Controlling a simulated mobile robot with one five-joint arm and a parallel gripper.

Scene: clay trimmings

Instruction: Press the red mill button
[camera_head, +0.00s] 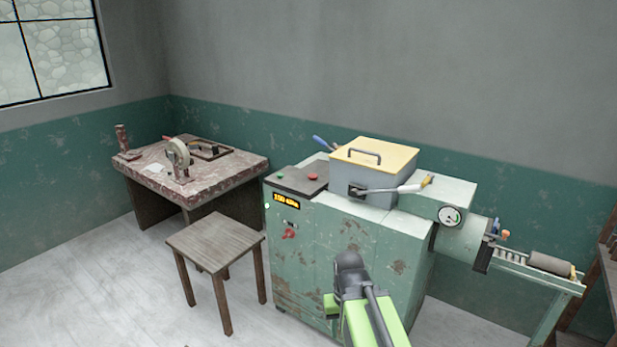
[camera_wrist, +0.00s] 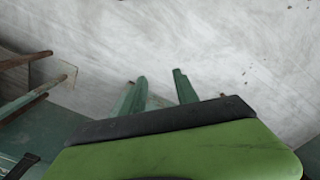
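The red mill button (camera_head: 313,177) is a small round button on the dark top panel of the green mill (camera_head: 330,262), left of the hopper. A small green button (camera_head: 280,177) sits to its left on the same panel. My green and black arm stands in front of the mill, lower and to the right of the button and clearly apart from it. In the wrist view, the two green fingers of my gripper (camera_wrist: 160,76) stand apart with only floor visible between the tips. The red button does not show in the wrist view.
A red knob (camera_head: 289,234) is on the mill's front. A grey hopper with a yellow lid (camera_head: 374,154) stands on top, with a lever beside it. A wooden stool (camera_head: 215,240) stands left of the mill. A worktable (camera_head: 215,178) is behind it. Floor at front left is clear.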

